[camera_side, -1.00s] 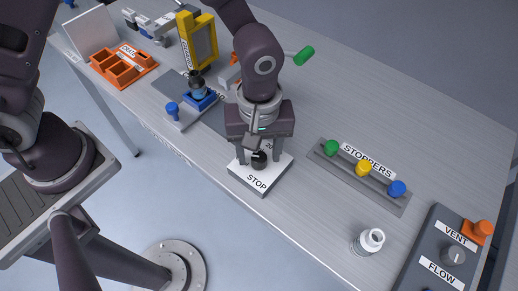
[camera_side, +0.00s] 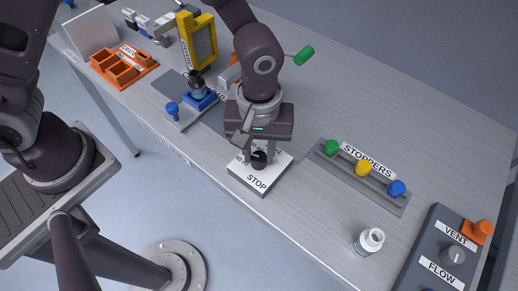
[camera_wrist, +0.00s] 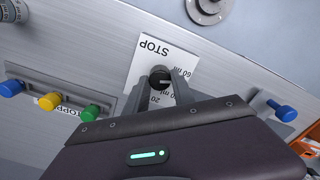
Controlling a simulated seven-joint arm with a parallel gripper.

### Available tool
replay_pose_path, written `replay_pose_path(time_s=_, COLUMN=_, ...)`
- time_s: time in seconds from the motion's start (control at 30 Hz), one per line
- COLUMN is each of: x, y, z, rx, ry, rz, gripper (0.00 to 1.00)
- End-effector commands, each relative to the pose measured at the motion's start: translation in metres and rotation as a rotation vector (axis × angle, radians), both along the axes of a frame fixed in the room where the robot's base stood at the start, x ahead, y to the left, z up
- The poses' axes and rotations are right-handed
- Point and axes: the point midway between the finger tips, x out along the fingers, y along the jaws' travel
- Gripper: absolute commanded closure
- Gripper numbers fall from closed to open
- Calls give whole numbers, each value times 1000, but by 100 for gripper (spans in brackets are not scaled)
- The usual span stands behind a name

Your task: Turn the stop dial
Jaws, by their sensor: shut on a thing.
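The stop dial (camera_side: 258,160) is a small dark knob on a white box labelled STOP (camera_side: 256,181) near the table's front edge. In the wrist view the dial (camera_wrist: 160,77) sits between my two fingers, with STOP and the marks 20 and 60 ml printed on the white plate (camera_wrist: 158,48) around it. My gripper (camera_wrist: 159,84) points down over the box and is shut on the dial. In the side view my gripper (camera_side: 257,152) hides part of the box's top and its far markings.
A stopper rack (camera_side: 360,181) with green, yellow and blue stoppers stands to the right. A white bottle (camera_side: 368,242) and a VENT and FLOW panel (camera_side: 435,270) are further right. A blue stand with a dark bottle (camera_side: 198,88) is behind left.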

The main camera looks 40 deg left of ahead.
Motion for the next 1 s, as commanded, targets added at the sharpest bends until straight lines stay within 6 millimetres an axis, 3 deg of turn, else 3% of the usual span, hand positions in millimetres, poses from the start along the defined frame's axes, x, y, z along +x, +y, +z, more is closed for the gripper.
replay_pose_path(time_s=1.0, x=1, y=-1, z=1, rx=-1, ry=-2, rz=-956, gripper=100)
